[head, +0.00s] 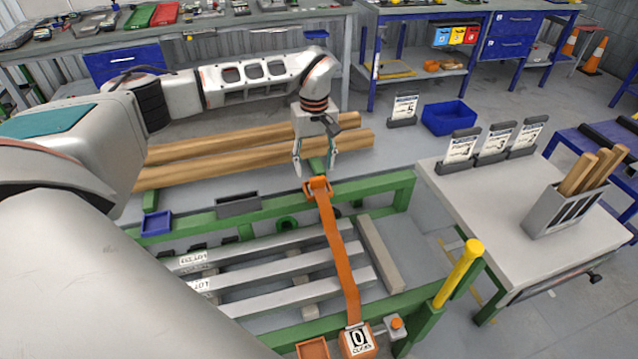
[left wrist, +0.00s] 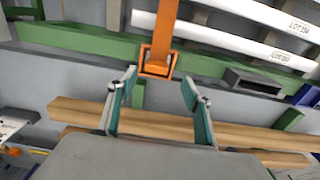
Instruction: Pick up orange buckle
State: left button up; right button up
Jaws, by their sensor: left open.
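The orange buckle (head: 318,185) lies on the far green rail at the end of an orange strap (head: 338,240). The strap runs across the grey bars to the near rail. My left gripper (head: 315,168) is open just above and behind the buckle, with its fingers pointing down. In the left wrist view the buckle (left wrist: 156,64) is a square frame beyond and between the open fingertips (left wrist: 165,88). The fingers do not appear to touch it. My right gripper is not in view.
Wooden poles (head: 200,170) lie behind the green rail (head: 375,192). A dark tray (head: 238,205) and a blue tray (head: 157,223) sit on the rail to the left. A yellow-topped post (head: 460,272) stands at the near right. A grey table (head: 500,250) stands at the right.

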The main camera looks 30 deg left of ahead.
aim_at(318, 178)
pick_arm(q)
jog(key=f, duration=0.5)
jog(key=shift+w+d+f+p, duration=0.2)
jog(key=shift+d+f+p, duration=0.1)
jog(key=shift+f+p, duration=0.1)
jog(key=c, duration=1.3)
